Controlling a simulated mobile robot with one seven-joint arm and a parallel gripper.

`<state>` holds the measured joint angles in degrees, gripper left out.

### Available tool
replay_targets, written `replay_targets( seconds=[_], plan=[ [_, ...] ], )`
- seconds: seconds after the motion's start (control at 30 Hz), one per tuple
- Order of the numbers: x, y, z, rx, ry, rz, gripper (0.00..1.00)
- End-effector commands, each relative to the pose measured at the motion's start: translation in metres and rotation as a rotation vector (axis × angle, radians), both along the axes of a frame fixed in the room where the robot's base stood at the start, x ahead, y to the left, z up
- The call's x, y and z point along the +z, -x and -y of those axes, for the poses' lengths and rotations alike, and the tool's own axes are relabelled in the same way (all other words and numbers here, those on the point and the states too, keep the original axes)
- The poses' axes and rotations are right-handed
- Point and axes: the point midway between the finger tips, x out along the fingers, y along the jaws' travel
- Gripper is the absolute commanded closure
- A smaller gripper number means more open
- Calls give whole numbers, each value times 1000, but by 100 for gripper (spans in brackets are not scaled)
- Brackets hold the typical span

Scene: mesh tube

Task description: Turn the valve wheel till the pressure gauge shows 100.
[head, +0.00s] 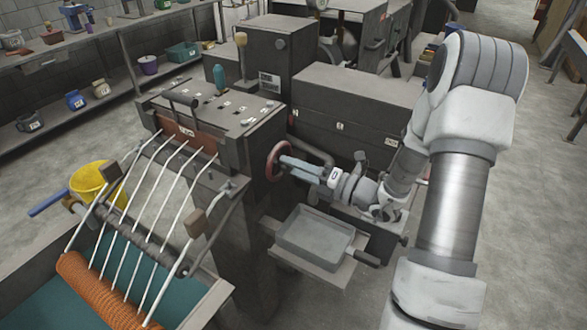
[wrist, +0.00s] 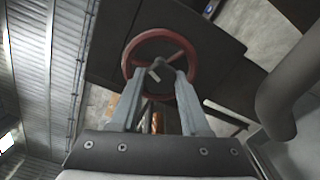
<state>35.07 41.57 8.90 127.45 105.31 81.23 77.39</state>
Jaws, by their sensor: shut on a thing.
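The red valve wheel (head: 272,163) stands upright on the right side of the grey machine in the head view. It also shows in the wrist view (wrist: 163,34), with its rim, hub and a spoke in sight. My gripper (head: 285,164) reaches in from the right and is shut on the wheel. In the wrist view my gripper's two fingers (wrist: 161,75) lie across the wheel's left and right parts, with the hub between them. The exact contact is hard to make out. I cannot pick out the pressure gauge or any reading in either view.
A grey tray (head: 315,238) sits below my wrist. Dark cabinets (head: 350,100) stand close behind my arm. An orange mesh roll (head: 98,290) with white rods lies at the front left. A yellow bucket (head: 88,181) stands at left. Open floor lies to the right.

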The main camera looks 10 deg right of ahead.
Motion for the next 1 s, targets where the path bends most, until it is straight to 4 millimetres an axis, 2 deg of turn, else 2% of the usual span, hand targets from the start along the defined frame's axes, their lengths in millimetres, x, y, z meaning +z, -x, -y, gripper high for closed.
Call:
replay_targets(
  seconds=[1.0],
  plan=[
    [-4, 0, 1, -1, 684, 685, 100]
  ],
)
